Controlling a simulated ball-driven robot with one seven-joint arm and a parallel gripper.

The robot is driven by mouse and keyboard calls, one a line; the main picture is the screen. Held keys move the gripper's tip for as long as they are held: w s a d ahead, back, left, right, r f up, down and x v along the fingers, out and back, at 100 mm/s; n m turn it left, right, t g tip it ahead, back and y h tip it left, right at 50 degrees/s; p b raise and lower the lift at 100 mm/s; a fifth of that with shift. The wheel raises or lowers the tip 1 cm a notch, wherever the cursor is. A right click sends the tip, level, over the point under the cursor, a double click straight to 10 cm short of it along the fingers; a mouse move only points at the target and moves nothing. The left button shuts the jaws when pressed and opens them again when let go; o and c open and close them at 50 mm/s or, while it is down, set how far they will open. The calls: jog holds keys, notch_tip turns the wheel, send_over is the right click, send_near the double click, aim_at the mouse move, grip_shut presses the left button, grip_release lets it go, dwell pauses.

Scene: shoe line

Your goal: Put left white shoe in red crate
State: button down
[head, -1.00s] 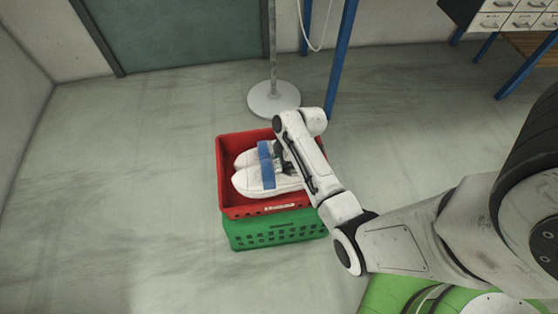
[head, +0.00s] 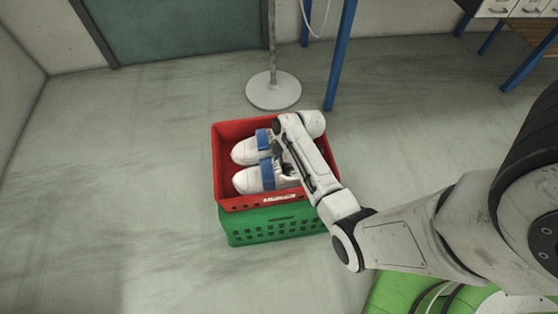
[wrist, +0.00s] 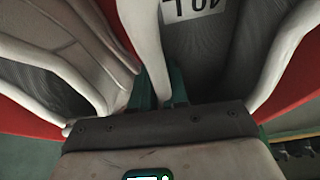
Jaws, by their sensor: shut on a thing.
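Two white shoes with blue straps are inside the red crate (head: 219,170), side by side, toes to the left in the head view. My gripper (head: 284,165) is down in the crate at the near white shoe (head: 248,182). In the wrist view my green-tipped gripper (wrist: 162,88) is shut on a thin white shoe edge (wrist: 148,45). The far white shoe (head: 246,151) lies just behind the near one. The heels are largely hidden by my arm. I cannot tell whether the near shoe rests fully on the crate floor.
The red crate sits on a green crate (head: 270,229) on the grey floor. Behind it are a round pole base (head: 273,91) and a blue post (head: 340,60). The floor to the left is clear.

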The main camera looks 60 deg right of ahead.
jog(key=shift+f, duration=0.15)
jog(key=c, duration=1.1)
grip_release()
jog(key=shift+o, duration=0.2)
jog(key=p+v, duration=0.4)
jog(key=v, duration=0.6)
jog(key=shift+s+r, duration=0.15)
jog(key=shift+r, duration=0.15)
jog(key=shift+d, duration=0.1)
jog(key=s+a+r+m, duration=0.1)
jog(key=a, duration=0.2)
jog(key=s+a+r+m+g+h, duration=0.1)
jog(key=s+a, duration=0.1)
jog(key=a, duration=0.2)
jog(key=s+a+r+m+g, duration=0.1)
jog(key=s+a, duration=0.1)
jog(key=a, duration=0.1)
jog(key=shift+s+a+m+h, duration=0.25)
jog(key=shift+a+m+h, duration=0.05)
jog(key=s+a+r+m+h, duration=0.1)
jog(key=s+a+r+m, duration=0.3)
jog(key=s+a+r, duration=0.3)
notch_tip(320, 180, up, 17)
jog(key=w+p, duration=0.1)
jog(key=p, duration=1.8)
jog(key=shift+a+r+g, duration=0.15)
jog(key=shift+a+g, duration=0.15)
jog(key=shift+a, duration=0.05)
